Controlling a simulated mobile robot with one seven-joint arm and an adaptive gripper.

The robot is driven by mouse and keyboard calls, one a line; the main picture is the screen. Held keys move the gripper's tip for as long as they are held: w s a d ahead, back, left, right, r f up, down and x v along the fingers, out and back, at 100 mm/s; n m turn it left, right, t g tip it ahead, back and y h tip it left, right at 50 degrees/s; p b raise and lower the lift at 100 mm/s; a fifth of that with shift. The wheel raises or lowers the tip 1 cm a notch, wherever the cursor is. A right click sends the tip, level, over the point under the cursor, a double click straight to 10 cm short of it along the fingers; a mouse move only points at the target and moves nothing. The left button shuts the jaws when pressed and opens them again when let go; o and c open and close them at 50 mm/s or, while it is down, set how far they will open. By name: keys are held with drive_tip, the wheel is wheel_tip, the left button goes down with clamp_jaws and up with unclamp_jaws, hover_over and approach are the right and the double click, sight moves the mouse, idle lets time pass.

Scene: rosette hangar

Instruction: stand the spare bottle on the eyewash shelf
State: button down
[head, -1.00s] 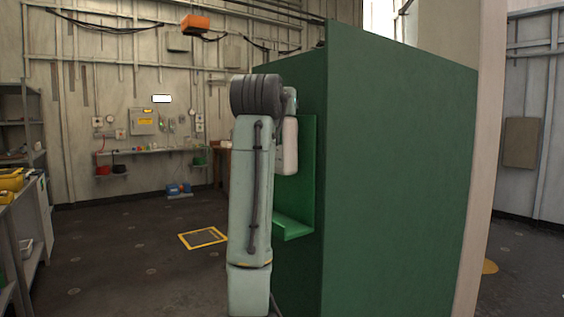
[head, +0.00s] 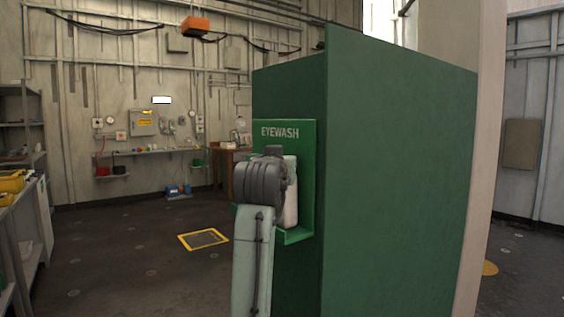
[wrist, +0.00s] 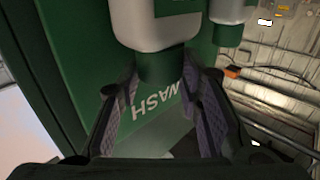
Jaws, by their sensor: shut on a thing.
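The spare bottle, white with a green cap (wrist: 160,66), is held by its cap between the dark fingers of my gripper (wrist: 160,110) in the wrist view. In the head view, what looks like its white side (head: 291,195) shows beside my dark wrist joint, roughly upright. The green eyewash shelf (head: 297,236) is just below it. I cannot tell whether the bottle touches the shelf. A second white bottle (wrist: 233,12) with a green cap stands beside it in the wrist view. My arm hides it in the head view, and the fingers too.
The shelf's green back plate (head: 283,125) reads EYEWASH and is fixed to a large green cabinet or partition (head: 400,190). Metal shelving (head: 35,235) stands at the left. The floor between, with a yellow-edged grating (head: 203,239), is open.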

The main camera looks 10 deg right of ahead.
drive_tip(key=shift+f, duration=0.15)
drive_tip(key=c, duration=1.4)
unclamp_jaws()
